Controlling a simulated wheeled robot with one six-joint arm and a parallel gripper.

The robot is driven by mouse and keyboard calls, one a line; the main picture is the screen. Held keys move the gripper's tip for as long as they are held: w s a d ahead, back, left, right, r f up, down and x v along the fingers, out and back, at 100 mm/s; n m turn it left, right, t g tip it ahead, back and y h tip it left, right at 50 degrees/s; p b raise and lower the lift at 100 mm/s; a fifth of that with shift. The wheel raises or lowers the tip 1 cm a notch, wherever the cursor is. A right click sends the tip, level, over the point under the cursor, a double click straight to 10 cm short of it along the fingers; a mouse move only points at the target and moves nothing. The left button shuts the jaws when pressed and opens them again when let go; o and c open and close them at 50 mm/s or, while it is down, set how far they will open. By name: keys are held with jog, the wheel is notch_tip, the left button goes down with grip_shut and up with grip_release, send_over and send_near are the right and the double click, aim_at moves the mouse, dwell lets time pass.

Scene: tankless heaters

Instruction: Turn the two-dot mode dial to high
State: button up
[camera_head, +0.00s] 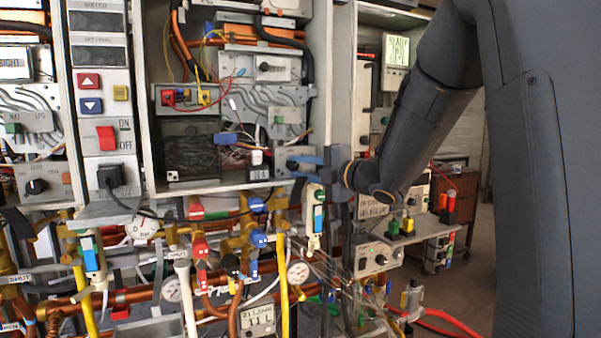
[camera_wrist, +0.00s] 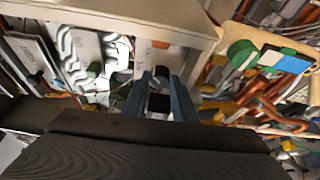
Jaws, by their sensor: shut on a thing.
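My gripper (camera_head: 300,165) has its blue fingers at the lower right of the open heater cabinet, over a small light panel. It is shut on a dark dial, the mode dial, which is mostly hidden by the fingers in the head view. In the wrist view the dial (camera_wrist: 159,103) shows as a dark knob between the two blue-grey fingers (camera_wrist: 160,96). The dots and the high mark cannot be read, so the dial's angle is unclear.
Another dial (camera_head: 264,67) sits higher in the same cabinet, and a dark dial (camera_head: 37,186) is at the far left. The cabinet's right wall (camera_head: 318,80) stands close to my gripper. Pipes and valves (camera_head: 200,245) crowd the space below.

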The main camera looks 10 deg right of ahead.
jog(key=shift+f+m, duration=0.1)
jog(key=shift+m, duration=0.3)
jog(key=o, duration=0.8)
jog(key=shift+b+v, duration=1.25)
jog(key=shift+v, duration=2.7)
jog(key=shift+f, duration=0.15)
